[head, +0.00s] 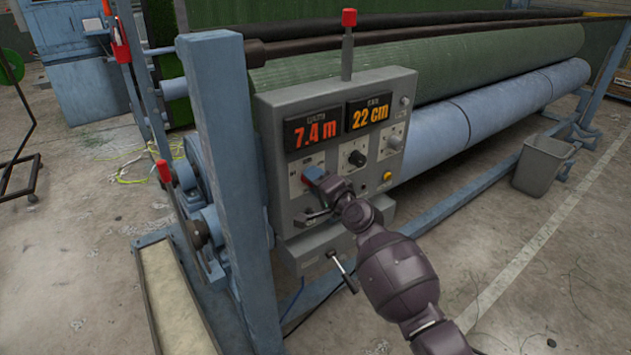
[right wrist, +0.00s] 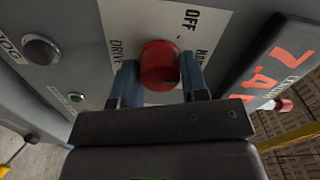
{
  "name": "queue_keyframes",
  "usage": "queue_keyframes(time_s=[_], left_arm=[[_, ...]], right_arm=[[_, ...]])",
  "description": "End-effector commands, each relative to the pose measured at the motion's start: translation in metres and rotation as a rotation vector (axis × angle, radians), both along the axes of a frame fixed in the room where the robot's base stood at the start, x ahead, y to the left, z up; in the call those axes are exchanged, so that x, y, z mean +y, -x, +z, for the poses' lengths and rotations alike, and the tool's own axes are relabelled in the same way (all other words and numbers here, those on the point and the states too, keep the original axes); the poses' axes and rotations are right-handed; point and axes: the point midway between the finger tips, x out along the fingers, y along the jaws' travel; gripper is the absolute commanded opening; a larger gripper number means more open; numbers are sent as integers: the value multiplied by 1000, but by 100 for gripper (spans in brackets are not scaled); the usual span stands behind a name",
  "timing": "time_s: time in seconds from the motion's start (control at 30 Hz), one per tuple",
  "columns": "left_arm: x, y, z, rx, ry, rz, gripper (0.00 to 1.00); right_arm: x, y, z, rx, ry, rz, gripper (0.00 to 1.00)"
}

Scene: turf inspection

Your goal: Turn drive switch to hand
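The drive switch is a red knob (right wrist: 159,66) on a white label plate of the grey control box (head: 283,110). The label reads OFF and DRIVE, with another word partly hidden by a finger. The knob also shows as a small red spot in the head view (head: 312,173). My right gripper (head: 321,181) is at the box's lower left front. In the right wrist view its two blue fingers (right wrist: 160,86) stand on either side of the knob and appear to touch it. The knob's pointer direction is unclear. My left gripper is not in view.
Displays (head: 341,122) read 7.4 m and 22 cm. A lever (head: 342,270) hangs below the box. A blue post (head: 225,180) stands left. Rolls of turf (head: 470,68) lie behind.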

Motion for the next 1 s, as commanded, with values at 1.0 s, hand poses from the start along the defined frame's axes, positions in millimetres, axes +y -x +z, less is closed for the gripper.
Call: queue_keyframes(time_s=[1.0], left_arm=[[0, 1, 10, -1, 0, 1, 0]], right_arm=[[-45, 62, -1, 1, 0, -1, 65]])
